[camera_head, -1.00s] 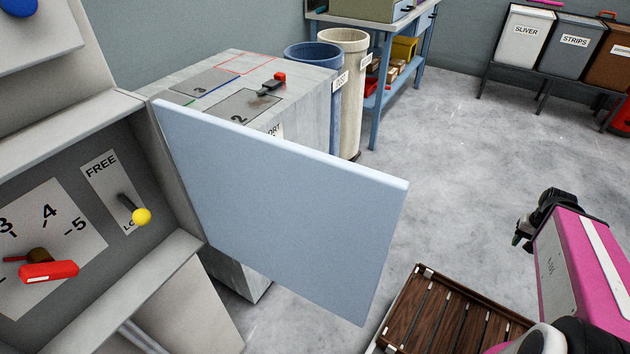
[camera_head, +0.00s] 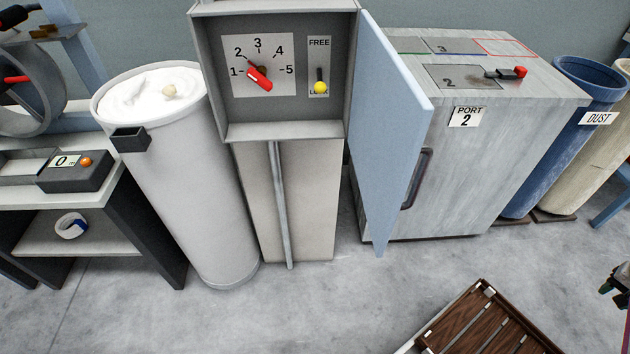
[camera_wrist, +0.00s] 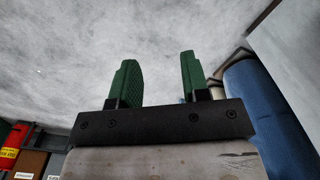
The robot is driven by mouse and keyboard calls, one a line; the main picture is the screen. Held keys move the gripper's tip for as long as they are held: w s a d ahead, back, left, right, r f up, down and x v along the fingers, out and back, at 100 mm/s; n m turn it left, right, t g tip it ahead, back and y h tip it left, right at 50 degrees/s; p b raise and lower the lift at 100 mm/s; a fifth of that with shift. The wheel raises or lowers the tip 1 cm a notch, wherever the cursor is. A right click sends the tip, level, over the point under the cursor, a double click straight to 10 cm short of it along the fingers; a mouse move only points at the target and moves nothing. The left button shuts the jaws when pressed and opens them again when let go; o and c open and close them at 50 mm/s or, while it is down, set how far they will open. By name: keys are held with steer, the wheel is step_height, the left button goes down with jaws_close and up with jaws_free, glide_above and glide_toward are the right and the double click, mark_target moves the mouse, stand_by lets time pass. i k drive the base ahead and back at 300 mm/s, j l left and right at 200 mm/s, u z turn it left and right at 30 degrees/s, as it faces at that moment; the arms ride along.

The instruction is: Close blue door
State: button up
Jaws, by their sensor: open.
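The blue door (camera_head: 391,130) is a light blue panel hinged at the right side of a grey control box (camera_head: 232,132). It stands wide open, swung out toward me. Inside the box are a dial with a red pointer (camera_head: 259,79) and a FREE/LOCK lever with a yellow knob (camera_head: 320,88), which is down near the lower label. My gripper (camera_head: 612,285) is at the right edge in the head view, partly cut off, well away from the door. In the wrist view my gripper (camera_wrist: 157,80) has its green fingers apart with nothing between them.
A grey cabinet (camera_head: 465,180) marked PORT 2 stands right behind the door. A blue DUST bin (camera_head: 560,135) is farther right. A white can (camera_head: 190,180) stands left of the box. A slatted wooden crate (camera_head: 480,325) is on the floor in front. The floor between is clear.

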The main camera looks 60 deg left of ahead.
mark_target(391, 117)
steer(key=u, duration=2.95)
